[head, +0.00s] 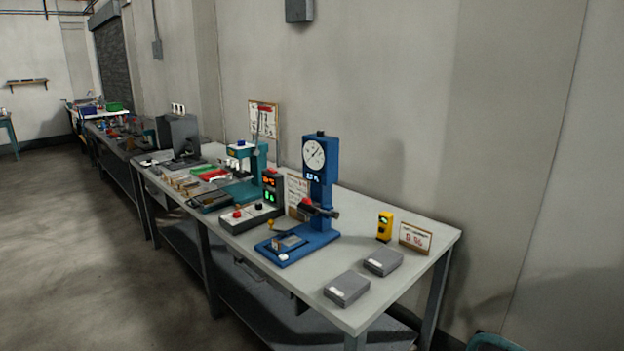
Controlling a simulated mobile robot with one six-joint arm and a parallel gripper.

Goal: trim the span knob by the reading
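A blue stand (317,185) with a round white dial (313,154) is on the grey bench. A small lit readout (312,176) sits below the dial; its digits are too small to read. A dark knob-like part with a red piece (308,205) sticks out from the column. I cannot tell which part is the span knob. A yellow handheld meter (385,226) with a small screen stands to the right, beside a card (415,238) with red writing I cannot read surely. My gripper is not in view.
Two grey boxes (347,288) lie at the bench's near right. A grey control box (251,217) with red and black buttons and a dark unit with lit red and green displays (270,188) stand left of the stand. A teal curved edge (495,342) shows at bottom right. Floor at left is clear.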

